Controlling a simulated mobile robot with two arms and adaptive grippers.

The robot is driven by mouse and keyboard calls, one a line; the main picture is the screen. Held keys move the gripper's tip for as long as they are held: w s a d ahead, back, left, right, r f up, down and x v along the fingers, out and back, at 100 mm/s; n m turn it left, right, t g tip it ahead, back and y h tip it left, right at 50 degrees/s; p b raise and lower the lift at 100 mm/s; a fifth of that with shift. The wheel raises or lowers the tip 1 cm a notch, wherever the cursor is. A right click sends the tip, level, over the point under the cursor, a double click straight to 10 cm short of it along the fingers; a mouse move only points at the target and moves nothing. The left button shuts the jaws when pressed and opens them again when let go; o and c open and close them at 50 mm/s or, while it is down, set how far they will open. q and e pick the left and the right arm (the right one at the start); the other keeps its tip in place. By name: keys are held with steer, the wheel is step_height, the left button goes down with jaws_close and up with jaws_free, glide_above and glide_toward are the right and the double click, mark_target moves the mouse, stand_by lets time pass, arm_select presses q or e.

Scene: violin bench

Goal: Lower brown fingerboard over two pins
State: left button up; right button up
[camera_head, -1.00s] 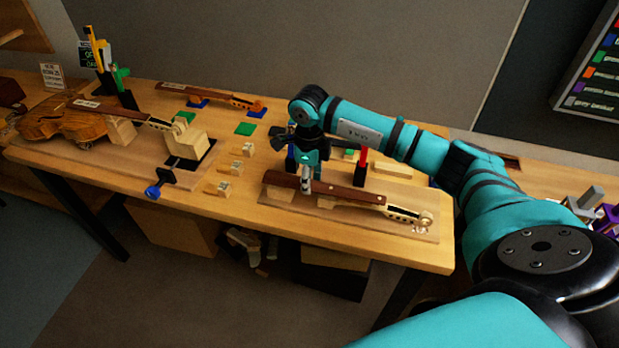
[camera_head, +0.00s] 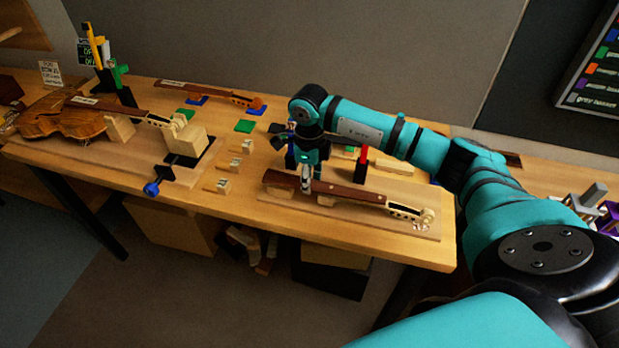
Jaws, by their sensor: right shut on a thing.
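The brown fingerboard (camera_head: 342,191) lies lengthwise along the pale violin neck (camera_head: 403,210), over the board at the front right of the bench. My right gripper (camera_head: 306,187) points down and is shut on the fingerboard left of its middle. The fingerboard's right end meets the neck near the pegbox and scroll. The two pins are hidden under the fingerboard or too small to see. I cannot tell whether a gap is left between fingerboard and neck. My left gripper is not in view.
The baseboard (camera_head: 350,222) carries the neck on pale blocks (camera_head: 278,193). A red upright piece (camera_head: 363,160) stands just behind the fingerboard. A violin body (camera_head: 62,118) lies at the far left. A blue-knobbed clamp (camera_head: 152,189) sits at the front edge. Small wooden blocks (camera_head: 224,186) stand left of the gripper.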

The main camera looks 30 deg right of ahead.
steer(key=shift+f+b, duration=0.4)
steer(key=shift+b, duration=0.1)
stand_by(0.9)
steer(key=o, duration=1.3)
step_height(320, 180, up, 12)
steer(key=shift+a, duration=0.1)
